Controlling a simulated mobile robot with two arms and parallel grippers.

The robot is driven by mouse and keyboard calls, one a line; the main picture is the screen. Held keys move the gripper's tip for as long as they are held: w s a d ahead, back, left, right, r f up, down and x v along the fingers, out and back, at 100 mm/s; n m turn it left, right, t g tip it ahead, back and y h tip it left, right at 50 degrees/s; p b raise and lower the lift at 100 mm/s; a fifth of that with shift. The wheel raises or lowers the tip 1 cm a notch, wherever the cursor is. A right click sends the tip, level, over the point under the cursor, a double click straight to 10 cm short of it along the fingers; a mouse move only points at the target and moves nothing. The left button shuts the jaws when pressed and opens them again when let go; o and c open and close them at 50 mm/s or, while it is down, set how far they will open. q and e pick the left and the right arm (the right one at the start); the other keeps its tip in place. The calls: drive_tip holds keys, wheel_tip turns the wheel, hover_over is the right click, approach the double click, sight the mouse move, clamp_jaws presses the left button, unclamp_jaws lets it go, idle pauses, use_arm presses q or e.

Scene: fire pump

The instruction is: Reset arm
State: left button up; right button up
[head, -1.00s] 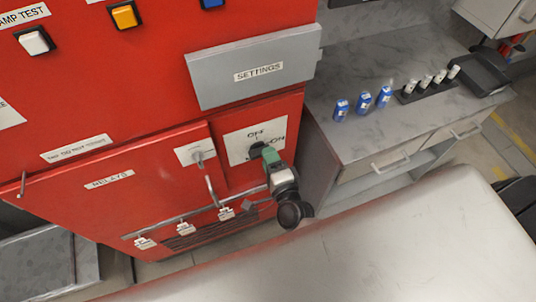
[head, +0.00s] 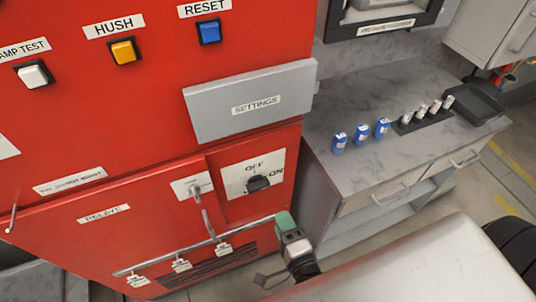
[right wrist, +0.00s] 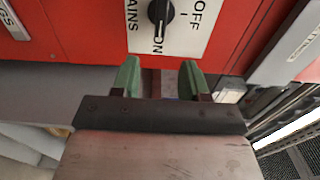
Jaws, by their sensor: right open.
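My right gripper (head: 284,222) is at the lower middle of the head view, in front of the red panel (head: 120,130) and below the black OFF/ON rotary switch (head: 258,184). In the right wrist view its two green fingers (right wrist: 160,80) are apart with nothing between them. The switch (right wrist: 161,12) shows just beyond the fingertips, apart from them, with its white line pointing toward ON. My left gripper is not in view.
The grey SETTINGS flap (head: 250,100) juts from the panel above the switch. A metal lever (head: 208,224) and several latches hang below left.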

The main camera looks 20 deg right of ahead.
drive_tip(key=shift+f, duration=0.1)
drive_tip(key=s+d+f+n+g+y, duration=0.1)
drive_tip(key=s+f+n+g, duration=0.25)
drive_tip(key=f, duration=0.55)
drive_tip(key=s+f+n+g, duration=0.3)
drive_tip(key=f+n, duration=0.2)
drive_tip(key=f, duration=0.4)
drive_tip(key=s+d+f+n+g+y, duration=0.1)
drive_tip(key=s+f+n+g, duration=0.25)
drive_tip(key=f, duration=0.45)
drive_tip(key=s+d+f+n+g+h, duration=0.1)
drive_tip(key=s+d+f+n+g, duration=0.2)
drive_tip(key=s+f, duration=0.3)
drive_tip(key=s+d+f+n+g+h, duration=0.1)
drive_tip(key=s+d+f+n+g, duration=0.2)
drive_tip(key=s, duration=0.8)
wheel_tip(320, 180, down, 3)
drive_tip(key=shift+d+f+n+g+h, duration=0.15)
drive_tip(key=shift+n+g+h, duration=0.25)
drive_tip(key=shift+n, duration=0.7)
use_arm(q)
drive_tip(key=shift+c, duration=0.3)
